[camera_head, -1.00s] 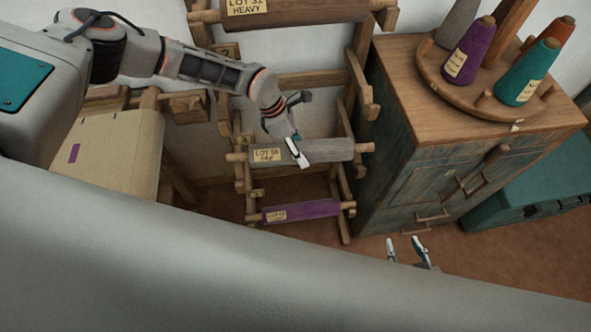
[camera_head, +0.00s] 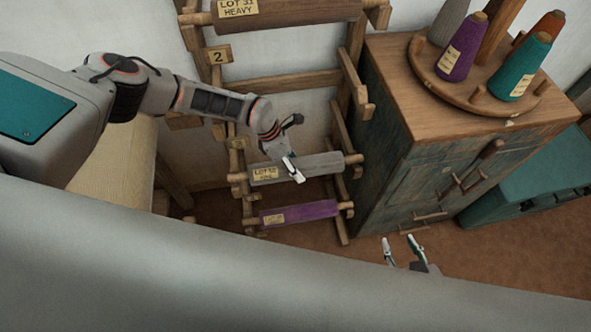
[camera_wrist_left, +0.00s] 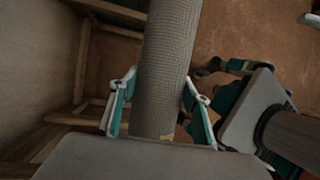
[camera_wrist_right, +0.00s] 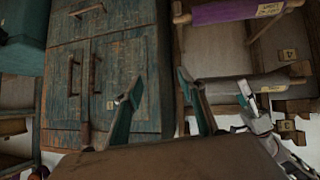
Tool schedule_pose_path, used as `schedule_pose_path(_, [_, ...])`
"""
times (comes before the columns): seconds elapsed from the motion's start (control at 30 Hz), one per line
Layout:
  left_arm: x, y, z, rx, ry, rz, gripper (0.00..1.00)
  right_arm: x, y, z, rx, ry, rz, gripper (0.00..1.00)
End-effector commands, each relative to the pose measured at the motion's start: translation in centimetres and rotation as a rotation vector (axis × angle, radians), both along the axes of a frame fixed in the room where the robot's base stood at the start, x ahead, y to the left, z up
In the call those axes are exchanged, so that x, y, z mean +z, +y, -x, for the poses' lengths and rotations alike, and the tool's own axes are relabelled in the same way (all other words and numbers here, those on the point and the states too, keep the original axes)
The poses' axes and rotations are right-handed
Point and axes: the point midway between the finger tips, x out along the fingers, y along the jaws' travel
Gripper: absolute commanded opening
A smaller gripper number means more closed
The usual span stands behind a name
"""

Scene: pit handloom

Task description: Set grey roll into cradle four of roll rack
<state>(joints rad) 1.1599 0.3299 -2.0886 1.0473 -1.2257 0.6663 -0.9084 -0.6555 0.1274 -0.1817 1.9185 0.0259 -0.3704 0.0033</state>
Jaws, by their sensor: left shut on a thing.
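The grey roll (camera_head: 318,164), with a yellow lot label and wooden end pegs, lies level across the roll rack (camera_head: 352,75), above the purple roll (camera_head: 300,213). My left gripper (camera_head: 293,170) is shut around the roll's middle; the left wrist view shows a finger on each side of the grey roll (camera_wrist_left: 168,70). A tag reading 4 (camera_wrist_right: 289,54) shows between the grey and purple rolls in the right wrist view. I cannot tell whether the pegs touch the cradle arms. My right gripper (camera_head: 404,252) is open and empty, low in front of the cabinet.
A brown roll marked heavy (camera_head: 285,10) lies in the rack's upper part, with tag 2 (camera_head: 218,55) below it. A wooden cabinet (camera_head: 400,150) stands close on the right, carrying a round stand with coloured cones (camera_head: 462,48). A teal chest (camera_head: 530,180) is beyond it.

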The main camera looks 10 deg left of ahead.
Motion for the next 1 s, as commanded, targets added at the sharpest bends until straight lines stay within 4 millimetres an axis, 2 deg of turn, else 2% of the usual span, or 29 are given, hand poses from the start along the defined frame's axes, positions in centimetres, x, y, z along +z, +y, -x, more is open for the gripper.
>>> schedule_pose_path(0.03, [-0.9,0.0,-0.2,0.001,-0.004,0.001,0.05,-0.6,0.4,-0.2,0.006,-0.009,-0.006,0.40])
schedule_pose_path(0.1, [-1.5,0.0,-0.2,0.000,-0.003,0.001,0.05,-0.3,1.1,-0.5,0.014,-0.024,-0.017,0.40])
schedule_pose_path(0.27, [-1.7,0.0,-0.2,0.000,-0.003,0.001,0.05,1.1,2.3,-1.3,0.031,-0.055,-0.034,0.40])
schedule_pose_path(0.43, [-1.6,0.0,-0.2,0.000,-0.003,0.001,0.05,1.4,2.2,-1.4,0.030,-0.059,-0.033,0.40])
schedule_pose_path(0.6, [-2.1,0.0,-0.1,0.001,-0.002,0.001,0.05,0.7,1.9,-1.3,0.029,-0.053,-0.027,0.40])
schedule_pose_path(0.63, [-2.1,0.1,0.0,0.000,-0.001,0.000,0.54,0.7,1.8,-1.3,0.029,-0.052,-0.025,0.40])
schedule_pose_path(0.67, [-2.1,0.1,0.0,0.000,-0.001,0.000,0.62,0.6,1.8,-1.2,0.029,-0.050,-0.025,0.40])
schedule_pose_path(1.0, [-2.0,0.1,-0.1,0.000,-0.001,0.000,0.63,0.3,1.7,-1.0,0.029,-0.042,-0.022,0.40])
